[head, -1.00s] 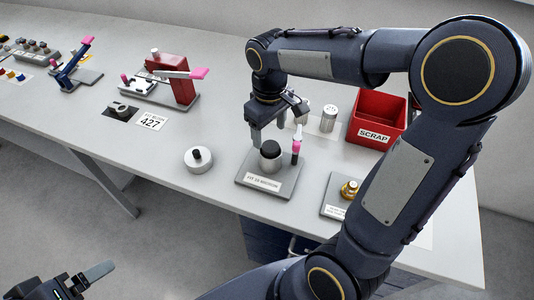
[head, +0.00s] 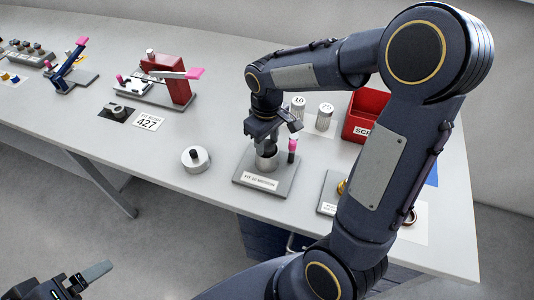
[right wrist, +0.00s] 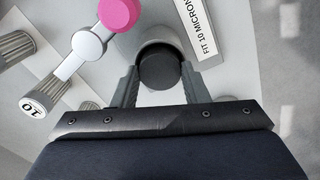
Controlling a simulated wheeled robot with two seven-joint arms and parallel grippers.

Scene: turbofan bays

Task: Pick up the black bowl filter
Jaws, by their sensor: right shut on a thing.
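The black filter (right wrist: 160,68) shows in the right wrist view as a round black top between the two fingers of my right gripper (right wrist: 160,84). In the head view my right gripper (head: 265,136) points down over the grey metal bowl (head: 266,162), which stands on a plate labelled FIT 10 MICRON (head: 262,181). The gripper is shut on the black filter, which is at the bowl's mouth; the gripper largely covers it in the head view. My left gripper (head: 84,280) is at the bottom left, away from the bench; its jaw opening is unclear.
A pink-topped lever (head: 292,147) stands close beside the bowl. Behind are ribbed filter cylinders marked 10 (head: 298,108) and 25 (head: 324,118), and a red SCRAP bin (head: 362,115).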

